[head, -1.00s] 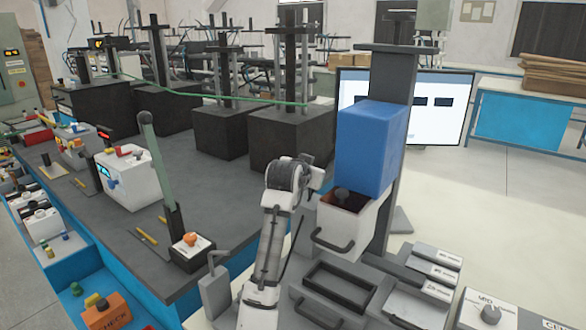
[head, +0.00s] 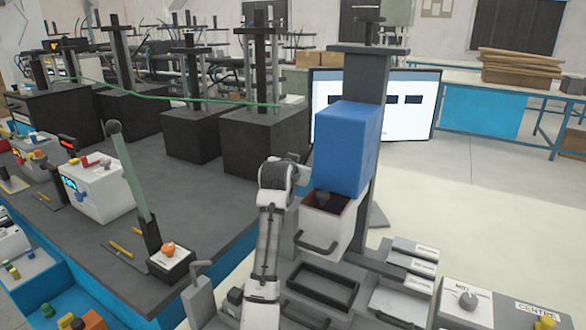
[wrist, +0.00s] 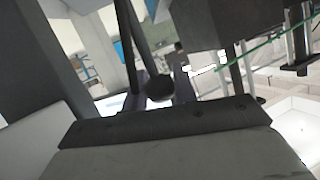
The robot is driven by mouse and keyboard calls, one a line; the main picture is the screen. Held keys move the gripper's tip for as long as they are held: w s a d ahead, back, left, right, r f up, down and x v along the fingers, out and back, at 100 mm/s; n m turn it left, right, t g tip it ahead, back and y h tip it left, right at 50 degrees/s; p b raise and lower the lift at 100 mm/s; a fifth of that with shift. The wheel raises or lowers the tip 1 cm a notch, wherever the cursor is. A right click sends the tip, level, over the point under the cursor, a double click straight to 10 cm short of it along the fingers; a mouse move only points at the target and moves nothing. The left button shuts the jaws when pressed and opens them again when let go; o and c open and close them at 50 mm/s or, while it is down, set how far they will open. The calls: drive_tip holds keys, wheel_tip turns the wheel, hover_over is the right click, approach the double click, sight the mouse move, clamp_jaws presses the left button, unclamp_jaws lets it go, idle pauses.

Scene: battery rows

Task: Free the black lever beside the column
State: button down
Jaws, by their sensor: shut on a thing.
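A grey column (head: 370,90) stands right of centre in the head view, with a blue block (head: 345,150) in front of it. Under the block is a light open-topped drawer (head: 322,234) with a dark handle. A black knob (head: 323,198) shows at its opening. My white arm reaches up to the block's left, and my fingertips are hidden there. The wrist view shows my gripper's grey body (wrist: 170,135) along the bottom. A black lever with a round knob (wrist: 158,88) shows just past its edge. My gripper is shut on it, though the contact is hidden.
A lever with a black top (head: 130,165) stands beside an orange button at left. Dark boxes with posts (head: 262,140) stand behind, joined by a green cord (head: 190,97). Grey trays and a dial box (head: 466,305) lie at front right. A screen (head: 415,120) stands behind the column.

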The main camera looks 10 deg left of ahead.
drive_tip(key=shift+d+f, duration=0.35)
drive_tip(key=shift+f, duration=0.25)
idle(0.3)
drive_tip(key=c, duration=1.1)
unclamp_jaws()
drive_tip(key=shift+w, duration=0.15)
drive_tip(key=shift+a+r, duration=0.15)
drive_tip(key=shift+r, duration=0.15)
drive_tip(key=shift+s, duration=0.35)
drive_tip(key=b+v, duration=0.4)
drive_tip(key=v, duration=0.9)
drive_tip(key=shift+s+r, duration=0.1)
drive_tip(key=shift+r, duration=0.05)
drive_tip(key=shift+c, duration=0.3)
